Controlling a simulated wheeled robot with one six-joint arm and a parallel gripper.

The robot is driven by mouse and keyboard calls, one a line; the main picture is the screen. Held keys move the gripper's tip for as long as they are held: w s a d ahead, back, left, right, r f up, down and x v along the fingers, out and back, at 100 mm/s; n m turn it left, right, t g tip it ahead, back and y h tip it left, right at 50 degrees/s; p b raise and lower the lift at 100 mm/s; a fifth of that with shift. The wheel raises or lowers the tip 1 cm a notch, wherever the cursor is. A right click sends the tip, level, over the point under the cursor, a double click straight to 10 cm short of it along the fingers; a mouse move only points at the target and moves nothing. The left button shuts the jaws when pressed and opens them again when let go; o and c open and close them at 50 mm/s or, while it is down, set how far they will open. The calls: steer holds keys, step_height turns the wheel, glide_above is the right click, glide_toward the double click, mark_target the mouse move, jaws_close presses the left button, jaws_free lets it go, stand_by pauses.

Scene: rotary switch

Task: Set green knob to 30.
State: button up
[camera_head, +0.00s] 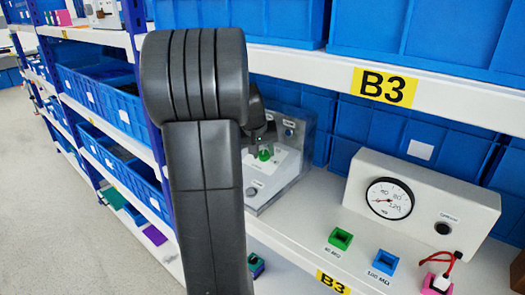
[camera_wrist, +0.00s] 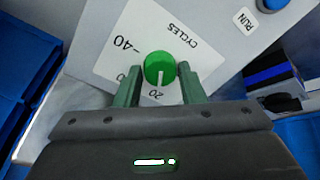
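The green knob (camera_wrist: 158,67) is round with a white pointer line, on a white dial plate (camera_wrist: 108,50) marked CYCLES. In the wrist view its pointer aims at the label 20; a 40 label is at the upper left and a partly hidden 0 is by the left finger. My gripper (camera_wrist: 160,75) is open, one green finger on each side of the knob, with a slight gap showing on the right. Whether the left finger touches it is unclear. In the head view the knob (camera_head: 265,154) shows beside my arm, below my dark gripper (camera_head: 264,140).
The knob's panel (camera_head: 285,165) stands on a shelf with blue bins (camera_head: 420,145) behind it. To the right is a white gauge box (camera_head: 420,200), with green (camera_head: 340,238) and blue (camera_head: 384,262) square blocks in front. In the wrist view a blue button (camera_wrist: 273,4) sits near a RUN label.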

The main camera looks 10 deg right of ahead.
steer(key=c, duration=0.5)
steer(key=shift+f+m+b, duration=0.2)
steer(key=shift+m+b, duration=0.7)
steer(key=shift+b, duration=0.2)
steer(key=m+b, duration=0.3)
steer(key=shift+h, duration=0.3)
steer(key=m+b, duration=0.2)
steer(key=m, duration=0.2)
steer(key=shift+b, duration=0.35)
steer(key=shift+r+m+h+b, duration=0.15)
steer(key=shift+m+h+b, duration=0.25)
steer(key=shift+m+b, duration=0.8)
steer(key=shift+a+m+p, duration=0.1)
steer(key=shift+m+p, duration=0.2)
steer(key=shift+m, duration=0.2)
